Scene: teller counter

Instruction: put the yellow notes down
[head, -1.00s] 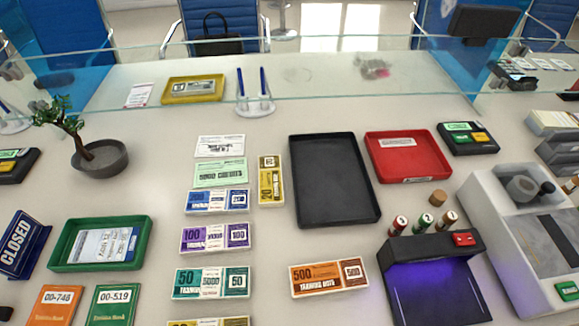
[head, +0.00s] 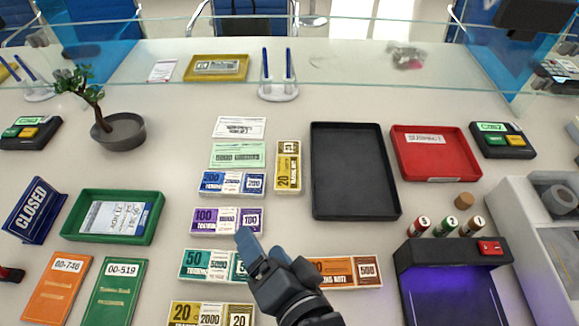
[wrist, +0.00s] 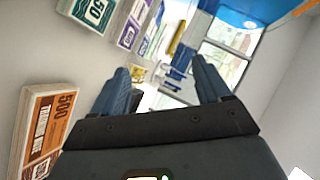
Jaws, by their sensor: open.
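One bundle of yellow notes (head: 288,167) lies on the counter, lengthwise away from me, between the blue and green bundles and the black tray (head: 318,212). Another yellow bundle (head: 212,313) lies at the lower edge of the head view, partly cut off. My gripper (head: 262,246) is open and empty above the counter, in front of the purple notes (head: 226,220). It covers parts of the teal notes (head: 205,264) and orange notes (head: 350,271). In the wrist view, my gripper (wrist: 160,68) has its fingers apart with nothing between them.
A red tray (head: 432,165) lies right of the black tray. A purple-lit device (head: 452,250) stands front right, with several small stamps behind it. A green tray (head: 80,230) and a potted tree (head: 120,132) are left. A glass screen (head: 330,60) crosses the back.

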